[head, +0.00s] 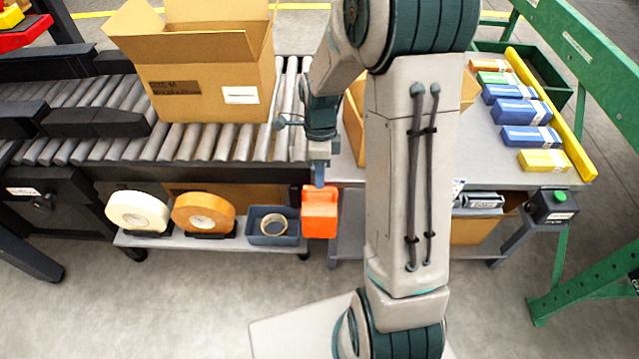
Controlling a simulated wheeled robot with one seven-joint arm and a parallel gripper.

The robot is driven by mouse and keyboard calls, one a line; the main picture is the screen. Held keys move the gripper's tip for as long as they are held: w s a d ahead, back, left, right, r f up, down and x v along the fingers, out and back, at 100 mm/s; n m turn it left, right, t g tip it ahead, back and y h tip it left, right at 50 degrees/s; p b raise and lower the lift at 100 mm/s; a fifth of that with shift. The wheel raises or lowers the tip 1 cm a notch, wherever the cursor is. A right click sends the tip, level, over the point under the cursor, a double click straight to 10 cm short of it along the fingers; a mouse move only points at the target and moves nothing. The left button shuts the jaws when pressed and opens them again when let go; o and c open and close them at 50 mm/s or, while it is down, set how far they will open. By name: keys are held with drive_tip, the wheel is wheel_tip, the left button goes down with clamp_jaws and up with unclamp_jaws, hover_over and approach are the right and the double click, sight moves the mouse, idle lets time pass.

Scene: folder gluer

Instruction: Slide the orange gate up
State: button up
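The orange gate (320,214) is a small block-like piece at the front edge of the conveyor end, just right of the blue-grey tray. My gripper (319,182) hangs down from the arm directly above it. The fingertips appear to reach the top of the gate. From this angle the fingers overlap each other, so I cannot tell whether they are open or shut, or whether they touch the gate. My arm hides the area right of the gate.
An open cardboard box (205,75) stands on the roller conveyor (85,148) behind. A lower shelf holds tape rolls (137,211) and a blue-grey tray (273,238). A table at right bears several coloured packs (520,112) and a yellow bar (552,112).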

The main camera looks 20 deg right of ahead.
drive_tip(key=shift+s+a+f, duration=0.1)
drive_tip(key=shift+s+f, duration=0.05)
drive_tip(key=shift+f, duration=0.7)
drive_tip(key=shift+s+f, duration=0.15)
drive_tip(key=shift+f, duration=0.65)
clamp_jaws()
wheel_tip(320, 180, up, 5)
drive_tip(key=p, duration=0.3)
drive_tip(key=shift+r+p, duration=0.2)
drive_tip(key=shift+p, duration=0.1)
drive_tip(key=shift+w+r, duration=0.1)
drive_tip(key=shift+w, duration=0.05)
unclamp_jaws()
drive_tip(key=shift+r, duration=0.1)
